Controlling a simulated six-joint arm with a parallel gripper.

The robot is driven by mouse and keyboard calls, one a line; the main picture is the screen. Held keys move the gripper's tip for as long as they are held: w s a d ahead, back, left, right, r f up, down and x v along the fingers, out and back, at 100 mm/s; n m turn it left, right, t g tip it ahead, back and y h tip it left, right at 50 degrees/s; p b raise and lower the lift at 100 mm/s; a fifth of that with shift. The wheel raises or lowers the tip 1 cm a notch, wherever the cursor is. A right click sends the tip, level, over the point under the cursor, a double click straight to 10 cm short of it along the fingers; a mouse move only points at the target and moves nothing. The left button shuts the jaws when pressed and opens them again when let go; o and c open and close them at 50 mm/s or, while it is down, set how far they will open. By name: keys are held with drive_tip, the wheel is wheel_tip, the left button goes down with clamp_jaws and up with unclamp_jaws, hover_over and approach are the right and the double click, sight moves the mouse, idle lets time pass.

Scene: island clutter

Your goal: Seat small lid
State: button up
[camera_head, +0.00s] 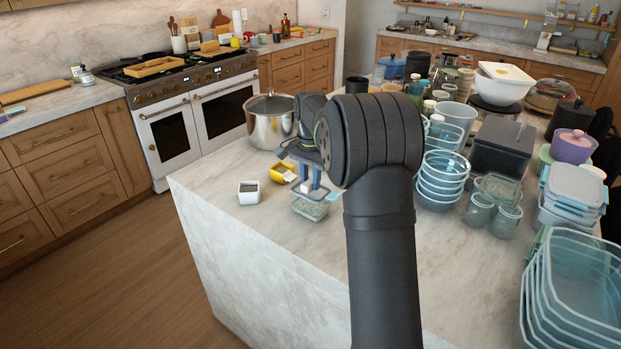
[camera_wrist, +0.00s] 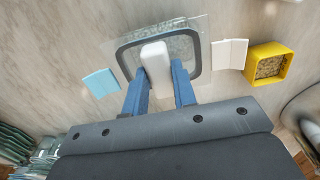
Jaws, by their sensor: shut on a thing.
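The small lid (camera_wrist: 197,47) is a clear panel with a dark grey rim, a pale raised block in its middle, a light blue flap on the left and a whitish flap on the right. My gripper (camera_wrist: 162,80) has its blue fingers on both sides of the pale block (camera_wrist: 154,58) and is shut on it. In the head view, my gripper (camera_head: 311,183) points down over a small clear container (camera_head: 311,209) on the marble counter. The lid appears level, over the container. My arm hides part of it, and I cannot tell whether they touch.
A yellow box (camera_head: 284,172) and a white box with dark contents (camera_head: 249,193) stand close on the left. A steel pot (camera_head: 270,121) stands behind. Stacked glass bowls (camera_head: 442,180) and jars crowd the right. The counter in front is clear.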

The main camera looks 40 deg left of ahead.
sight(311, 181)
drive_tip(key=shift+f, duration=1)
drive_tip(key=o, duration=1.1)
drive_tip(key=shift+c, duration=0.2)
wheel_tip(311, 181, up, 18)
drive_tip(key=shift+f, duration=0.25)
wheel_tip(311, 181, down, 18)
drive_tip(key=shift+r, duration=0.5)
